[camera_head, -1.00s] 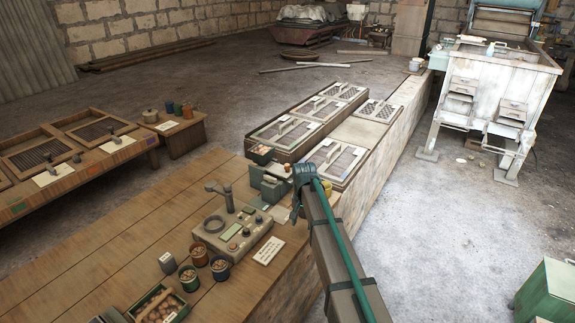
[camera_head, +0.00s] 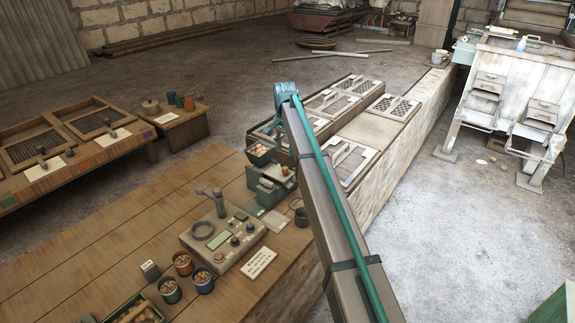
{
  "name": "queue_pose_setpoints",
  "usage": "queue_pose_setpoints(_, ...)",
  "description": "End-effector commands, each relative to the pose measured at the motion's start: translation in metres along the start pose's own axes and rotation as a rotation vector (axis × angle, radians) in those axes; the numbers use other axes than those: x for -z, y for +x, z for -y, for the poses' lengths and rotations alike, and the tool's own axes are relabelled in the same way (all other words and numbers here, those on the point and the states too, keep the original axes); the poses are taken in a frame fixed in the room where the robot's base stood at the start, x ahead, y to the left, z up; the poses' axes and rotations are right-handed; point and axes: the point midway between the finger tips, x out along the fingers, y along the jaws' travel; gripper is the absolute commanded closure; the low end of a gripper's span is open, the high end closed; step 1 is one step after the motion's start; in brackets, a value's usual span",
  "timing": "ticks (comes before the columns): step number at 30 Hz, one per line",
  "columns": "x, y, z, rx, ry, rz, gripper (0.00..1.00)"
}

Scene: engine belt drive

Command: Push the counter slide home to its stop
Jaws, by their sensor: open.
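A small green device (camera_head: 268,188), which may be the counter, stands on the wooden bench (camera_head: 110,230), near its right edge. A dark hopper (camera_head: 259,156) holding brownish pieces sits at its upper left. I cannot make out which part is the slide or how far in it sits. My arm rises from the lower right, close to the device's right side in the picture, to a teal joint above and behind it. My gripper is not visible; the arm beyond that joint is largely hidden.
A grey console (camera_head: 222,240) with dials, a white label card (camera_head: 259,263), small filled cups (camera_head: 183,263) and a dark mug (camera_head: 301,217) stand near the device. Framed trays (camera_head: 349,164) line the ledge behind. A white machine (camera_head: 510,90) stands right.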

Motion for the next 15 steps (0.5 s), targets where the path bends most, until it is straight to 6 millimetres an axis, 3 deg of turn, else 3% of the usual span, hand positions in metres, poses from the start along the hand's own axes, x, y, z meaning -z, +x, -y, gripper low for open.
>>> queue_pose_setpoints(15,0.000,0.078,-0.001,0.000,-0.001,0.000,0.49)
